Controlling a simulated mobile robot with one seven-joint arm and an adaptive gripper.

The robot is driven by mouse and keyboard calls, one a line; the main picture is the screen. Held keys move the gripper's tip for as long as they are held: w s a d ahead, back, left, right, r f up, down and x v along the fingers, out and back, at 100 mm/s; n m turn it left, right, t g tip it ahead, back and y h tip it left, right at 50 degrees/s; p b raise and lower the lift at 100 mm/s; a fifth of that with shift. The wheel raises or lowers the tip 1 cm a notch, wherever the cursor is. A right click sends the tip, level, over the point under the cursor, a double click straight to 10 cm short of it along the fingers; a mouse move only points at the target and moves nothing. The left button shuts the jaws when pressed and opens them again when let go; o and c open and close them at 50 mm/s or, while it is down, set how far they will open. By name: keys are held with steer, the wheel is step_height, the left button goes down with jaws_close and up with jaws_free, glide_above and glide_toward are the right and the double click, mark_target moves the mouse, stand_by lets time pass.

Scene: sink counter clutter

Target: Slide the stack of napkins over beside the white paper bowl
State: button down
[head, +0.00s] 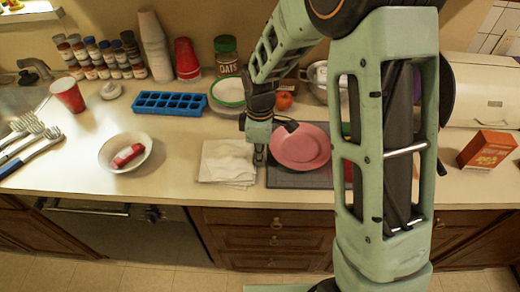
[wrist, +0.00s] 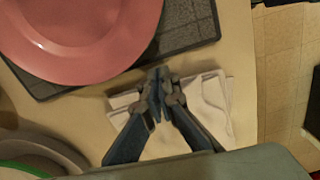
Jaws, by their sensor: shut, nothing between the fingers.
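The stack of white napkins (head: 225,164) lies flat near the counter's front edge, in the middle of the head view. It also shows in the wrist view (wrist: 212,105), partly hidden behind my fingers. The white bowl (head: 110,165) stands to its left with a red item in it, a stretch of bare counter between them. My gripper (head: 259,161) is shut and empty, pointing down at the right edge of the napkins. In the wrist view my fingertips (wrist: 158,82) overlap the edge of the stack nearest the mat; I cannot tell whether they touch it.
A pink plate (head: 300,148) sits on a dark mat (head: 290,180) just right of my gripper. A blue ice tray (head: 169,103) and a green-rimmed bowl (head: 229,91) stand behind. Forks (head: 35,140) lie far left. The counter between bowl and napkins is clear.

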mark_target(214, 156)
steer(key=shift+f, duration=0.1)
steer(key=a, duration=0.4)
steer(key=w+a+b, duration=0.1)
steer(key=a, duration=0.4)
steer(key=a+b, duration=0.1)
steer(key=a, duration=0.3)
steer(key=shift+w+a, duration=0.2)
steer(key=shift+w, duration=0.05)
